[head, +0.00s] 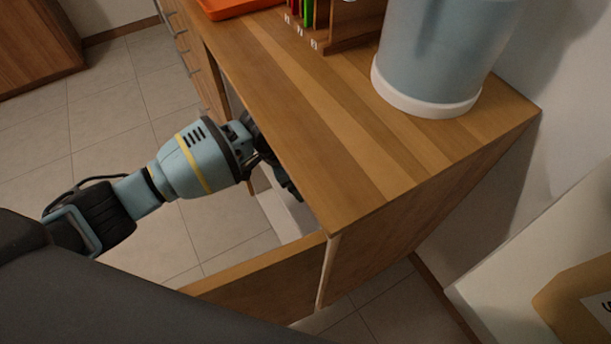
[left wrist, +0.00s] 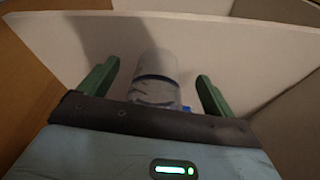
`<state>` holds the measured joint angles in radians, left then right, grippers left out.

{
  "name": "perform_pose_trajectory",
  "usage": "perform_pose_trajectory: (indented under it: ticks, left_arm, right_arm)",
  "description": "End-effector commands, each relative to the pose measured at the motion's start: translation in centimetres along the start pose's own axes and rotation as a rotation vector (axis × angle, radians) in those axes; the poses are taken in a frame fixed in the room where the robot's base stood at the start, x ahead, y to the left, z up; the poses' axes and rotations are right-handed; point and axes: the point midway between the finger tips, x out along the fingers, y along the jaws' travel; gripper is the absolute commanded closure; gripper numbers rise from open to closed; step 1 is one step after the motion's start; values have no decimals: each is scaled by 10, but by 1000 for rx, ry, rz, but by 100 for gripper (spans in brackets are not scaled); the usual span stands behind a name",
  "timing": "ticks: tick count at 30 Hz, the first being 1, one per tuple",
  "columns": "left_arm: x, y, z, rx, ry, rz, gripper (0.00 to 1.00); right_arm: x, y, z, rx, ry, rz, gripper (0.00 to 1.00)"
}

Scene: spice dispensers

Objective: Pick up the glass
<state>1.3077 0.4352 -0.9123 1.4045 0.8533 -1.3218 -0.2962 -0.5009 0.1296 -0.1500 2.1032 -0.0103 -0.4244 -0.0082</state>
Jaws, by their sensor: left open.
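In the left wrist view, a clear, pale glass (left wrist: 153,92) with a dark blue band stands between the two green fingers of my left gripper (left wrist: 157,74). The fingers are spread, with a visible gap on each side of the glass. The lower part of the glass is hidden behind the gripper body. In the head view my left gripper (head: 277,163) reaches in under the edge of the wooden counter, and its fingertips are partly hidden. The glass does not show in the head view. My right gripper is in neither view.
The wooden counter (head: 330,130) overhangs the left gripper. A large blue-grey container with a white base (head: 425,100) stands on it. An orange tray (head: 235,8) and a small rack lie farther back. Pale walls (left wrist: 235,50) enclose the glass. An open wooden front (head: 255,268) is near.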

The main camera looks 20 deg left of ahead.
Motion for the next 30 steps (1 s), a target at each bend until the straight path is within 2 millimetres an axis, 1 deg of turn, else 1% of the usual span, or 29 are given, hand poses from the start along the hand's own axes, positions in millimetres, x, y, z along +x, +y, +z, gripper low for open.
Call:
perform_pose_trajectory:
  ticks: [1, 6, 10, 17, 18, 30]
  left_arm:
    - [4, 0, -10, 1, 1, 1, 10]
    - [11, 1, -34, 1, 0, 1, 10]
    - [21, 0, -31, -1, -2, 1, 10]
    - [21, 0, -32, 0, 0, 0, 10]
    - [21, 0, -32, 0, 0, 0, 11]
    - [21, 0, -32, 0, 0, 1, 63]
  right_arm:
    - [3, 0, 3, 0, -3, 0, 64]
    - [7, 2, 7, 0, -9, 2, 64]
    - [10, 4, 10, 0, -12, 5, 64]
    - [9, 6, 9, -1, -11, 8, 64]
    - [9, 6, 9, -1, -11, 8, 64]
    - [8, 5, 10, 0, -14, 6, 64]
